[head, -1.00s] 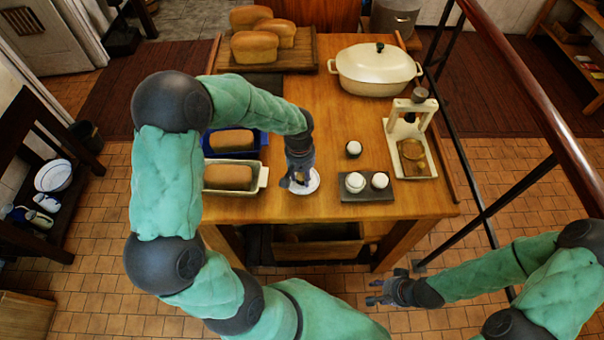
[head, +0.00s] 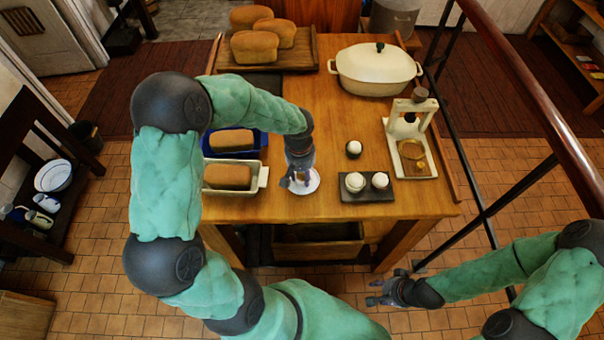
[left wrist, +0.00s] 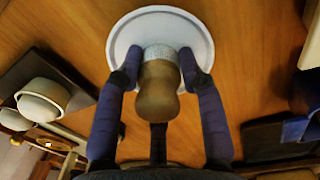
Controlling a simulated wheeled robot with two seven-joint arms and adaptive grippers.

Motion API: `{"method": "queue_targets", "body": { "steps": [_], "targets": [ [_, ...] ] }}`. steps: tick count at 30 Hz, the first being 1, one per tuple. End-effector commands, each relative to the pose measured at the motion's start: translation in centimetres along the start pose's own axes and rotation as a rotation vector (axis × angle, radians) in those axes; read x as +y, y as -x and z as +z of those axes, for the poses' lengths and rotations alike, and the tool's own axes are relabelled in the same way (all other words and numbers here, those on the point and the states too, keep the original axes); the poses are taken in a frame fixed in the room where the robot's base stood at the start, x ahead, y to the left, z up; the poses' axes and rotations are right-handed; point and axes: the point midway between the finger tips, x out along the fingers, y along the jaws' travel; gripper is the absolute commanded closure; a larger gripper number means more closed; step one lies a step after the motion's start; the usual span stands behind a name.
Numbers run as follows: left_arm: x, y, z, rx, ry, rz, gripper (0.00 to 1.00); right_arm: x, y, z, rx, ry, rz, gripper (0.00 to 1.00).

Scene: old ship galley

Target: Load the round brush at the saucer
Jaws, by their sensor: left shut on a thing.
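The white saucer (left wrist: 200,42) lies on the wooden table in the left wrist view. It also shows in the head view (head: 314,184), partly hidden under my left gripper. The round brush (left wrist: 158,92) has a tan wooden handle and a pale collar; its handle points toward the wrist camera and its far end is over the saucer. Whether the bristles touch the saucer is hidden. My left gripper (left wrist: 158,75) is shut on the brush, with a finger on each side; in the head view it is above the saucer (head: 299,184). My right gripper (head: 374,291) is empty, off the table's front edge, fingers apart.
Two bread tins, one blue (head: 262,146) and one cream (head: 264,177), stand just left of the saucer. A dark tray (head: 366,196) with white-topped cups is to the right. A cream press (head: 389,140), a lidded pot (head: 375,70) and loaves stand further back.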

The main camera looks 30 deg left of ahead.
Motion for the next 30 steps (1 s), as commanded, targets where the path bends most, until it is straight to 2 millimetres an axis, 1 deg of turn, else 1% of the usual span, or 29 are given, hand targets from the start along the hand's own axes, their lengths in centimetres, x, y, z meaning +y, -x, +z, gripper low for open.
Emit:
{"method": "queue_targets", "body": {
  "steps": [6, 11, 30],
  "targets": [
    [0.0, -0.2, 0.1, -0.004, -0.001, -0.001, 0.87, 0.0, 0.0, 0.0, 0.0, 0.0, 0.0, 0.6],
    [0.0, 0.3, 0.1, -0.004, -0.001, -0.001, 0.87, -0.1, 0.3, 0.0, 0.0, 0.0, 0.0, 0.6],
    [0.2, 4.8, 0.0, -0.001, 0.0, 0.0, 0.87, -1.1, 3.2, 0.1, 0.0, 0.0, 0.0, 0.6]
  ]
}}
